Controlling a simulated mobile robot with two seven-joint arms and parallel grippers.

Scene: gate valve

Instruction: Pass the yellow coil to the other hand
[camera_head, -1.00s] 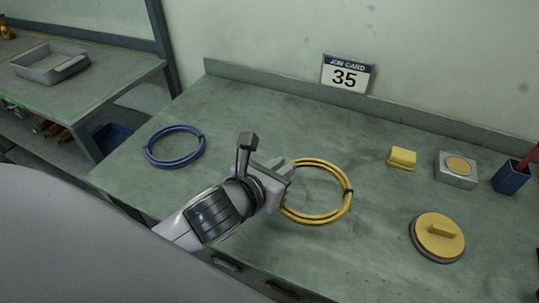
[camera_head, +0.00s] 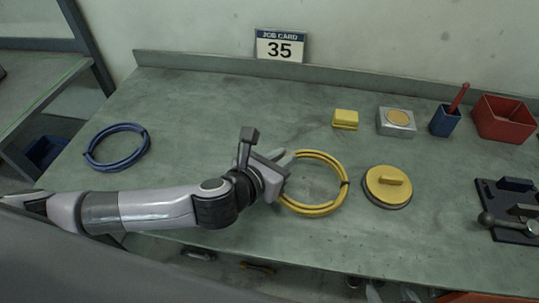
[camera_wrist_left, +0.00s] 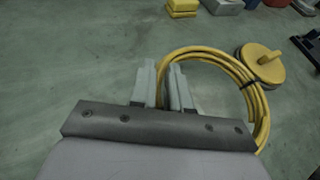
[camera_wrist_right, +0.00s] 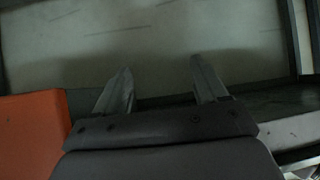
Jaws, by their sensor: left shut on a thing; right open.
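The yellow coil (camera_head: 343,165) is a ring of cable with a dark tie on its right side. My left gripper (camera_head: 285,172) is shut on the left part of the coil. In the left wrist view the coil (camera_wrist_left: 222,57) passes between the two fingers (camera_wrist_left: 162,88). The coil is at or just above the bench; I cannot tell whether it touches. My right gripper (camera_wrist_right: 162,88) is open and empty in the right wrist view, away from the coil. It does not show in the head view.
On the green bench (camera_head: 225,95) a blue coil (camera_head: 117,147) lies left. A yellow-topped disc (camera_head: 388,186) lies close right of the yellow coil.

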